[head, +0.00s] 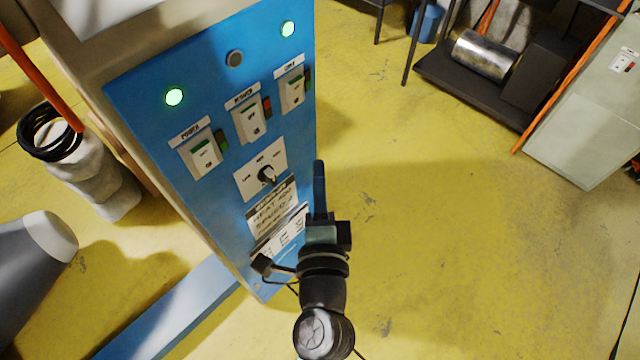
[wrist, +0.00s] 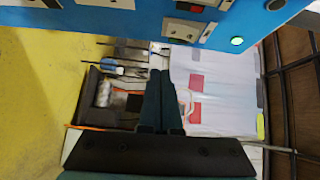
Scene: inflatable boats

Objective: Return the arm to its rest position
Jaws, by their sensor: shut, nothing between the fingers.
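My gripper (head: 319,190) is in front of the lower right part of a blue control panel (head: 150,90) in the head view, its fingers pointing up the picture. In the wrist view my gripper (wrist: 160,88) shows with its two dark fingers together and nothing between them. The blue panel (wrist: 150,18) lies along the top of the wrist view. I cannot tell the exact gap between gripper and panel. The panel has several switches, a rotary knob (head: 266,175), a lit green lamp (head: 174,97) and another lit green lamp (head: 288,28).
Yellow floor (head: 430,220) is open to the right of the panel. A dark shelf with a metal cylinder (head: 482,56) and a pale green cabinet (head: 580,130) stand at the upper right. A grey-white post with black cable coils (head: 95,170) stands at left.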

